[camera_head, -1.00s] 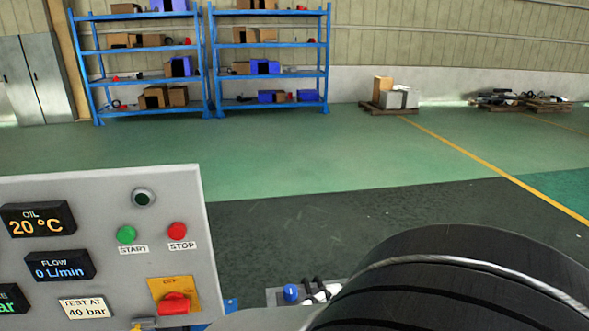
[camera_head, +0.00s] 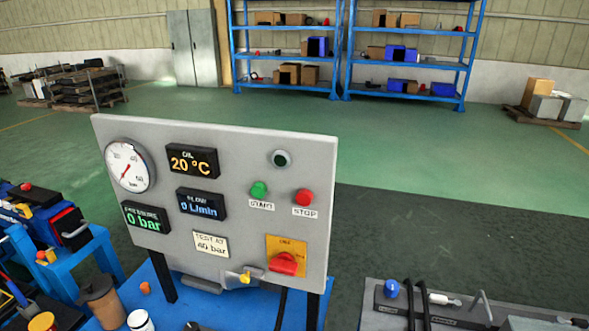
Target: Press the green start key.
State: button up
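The green start key (camera_head: 259,189) is a round button on the upright grey control panel (camera_head: 240,160), with a START label (camera_head: 261,205) below it. The red stop key (camera_head: 304,196) sits to its right above a STOP label. A dark round lamp or button (camera_head: 280,158) sits above them, unlit as far as I can tell. The panel's displays read oil 20 °C (camera_head: 192,161), flow 0 L/min (camera_head: 201,204) and pressure 0 bar (camera_head: 146,217). My gripper is not in view.
A red rotary switch (camera_head: 284,263) on a yellow plate and a yellow-handled valve (camera_head: 245,277) are low on the panel. Cans and small parts crowd the blue bench at lower left. A grey bench (camera_head: 440,308) with tools stands at lower right. Open floor lies behind.

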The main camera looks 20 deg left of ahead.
aim_at(259, 190)
jog(key=u, duration=1.65)
